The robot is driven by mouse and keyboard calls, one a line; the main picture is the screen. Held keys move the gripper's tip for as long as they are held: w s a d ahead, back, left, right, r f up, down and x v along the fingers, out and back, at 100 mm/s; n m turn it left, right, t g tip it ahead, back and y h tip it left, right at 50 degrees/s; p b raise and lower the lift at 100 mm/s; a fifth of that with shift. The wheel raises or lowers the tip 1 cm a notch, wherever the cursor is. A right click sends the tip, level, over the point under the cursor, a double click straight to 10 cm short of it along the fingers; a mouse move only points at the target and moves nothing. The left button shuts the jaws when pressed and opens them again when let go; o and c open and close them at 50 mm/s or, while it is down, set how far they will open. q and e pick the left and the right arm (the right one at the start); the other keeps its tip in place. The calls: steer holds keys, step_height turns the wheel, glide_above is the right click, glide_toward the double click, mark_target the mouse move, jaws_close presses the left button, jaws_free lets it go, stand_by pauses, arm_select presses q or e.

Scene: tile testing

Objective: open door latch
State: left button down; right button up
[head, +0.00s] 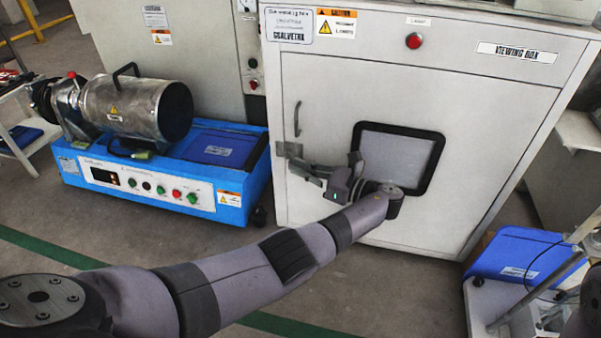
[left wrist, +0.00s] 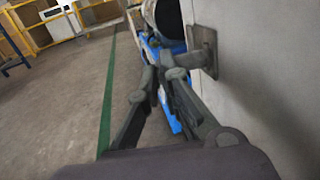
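The door latch (head: 290,149) is a small metal piece at the left edge of the white cabinet's door (head: 323,100). In the left wrist view the latch (left wrist: 203,52) shows as a rusty plate with a bar sticking out from the door face. My left gripper (head: 305,171) is at the door, just below and right of the latch. In the left wrist view, its fingertips (left wrist: 160,72) are close together near the end of the bar. I cannot tell whether they touch the bar or have it between them. My right gripper is not in view.
The door has a dark-framed window (head: 398,158). A blue machine (head: 160,180) with a metal cylinder stands left of the cabinet. A blue box (head: 525,255) is at the lower right. Floor in front is open.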

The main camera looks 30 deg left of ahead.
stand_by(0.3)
arm_select(q)
steer(key=c, duration=1.8)
jaws_free()
